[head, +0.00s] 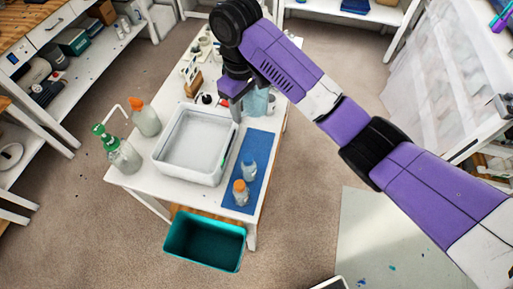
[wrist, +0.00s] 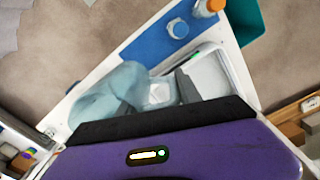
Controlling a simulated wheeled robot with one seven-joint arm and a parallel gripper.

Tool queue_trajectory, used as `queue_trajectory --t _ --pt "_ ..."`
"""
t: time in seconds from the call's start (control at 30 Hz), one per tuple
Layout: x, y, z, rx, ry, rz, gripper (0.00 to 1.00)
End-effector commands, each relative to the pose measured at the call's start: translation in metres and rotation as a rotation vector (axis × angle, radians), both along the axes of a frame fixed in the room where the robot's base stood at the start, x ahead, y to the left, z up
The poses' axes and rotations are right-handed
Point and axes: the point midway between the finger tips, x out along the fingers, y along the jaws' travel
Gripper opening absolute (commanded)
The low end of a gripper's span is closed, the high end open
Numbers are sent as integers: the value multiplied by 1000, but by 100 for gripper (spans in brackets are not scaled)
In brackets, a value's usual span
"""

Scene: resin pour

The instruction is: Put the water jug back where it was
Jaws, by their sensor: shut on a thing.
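The water jug (head: 257,103) is pale blue and see-through. In the head view it is at the right edge of the white table, behind the blue mat, and my gripper hides part of it. In the wrist view the jug (wrist: 103,96) lies left of centre, with its near side between the fingers. My gripper (head: 236,106) is shut on the jug; its dark fingers also show in the wrist view (wrist: 166,90). I cannot tell whether the jug rests on the table or hangs just above it.
A white tub (head: 158,155) stands left of my gripper. The blue mat (head: 262,150) holds a clear bottle (head: 248,167) and an orange-capped bottle (head: 240,192). A green pump bottle (head: 122,155) stands at the table's left. A teal bin (head: 205,260) sits below the front edge.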

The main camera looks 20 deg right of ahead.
Motion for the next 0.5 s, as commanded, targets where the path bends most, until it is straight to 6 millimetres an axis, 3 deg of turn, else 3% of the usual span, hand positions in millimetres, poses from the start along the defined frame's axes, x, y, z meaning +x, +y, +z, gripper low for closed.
queue_trajectory --t 0.33,0.5 --pt "-1 2 -71 1 3 14 0" --pt "-1 0 -97 0 2 12 0"
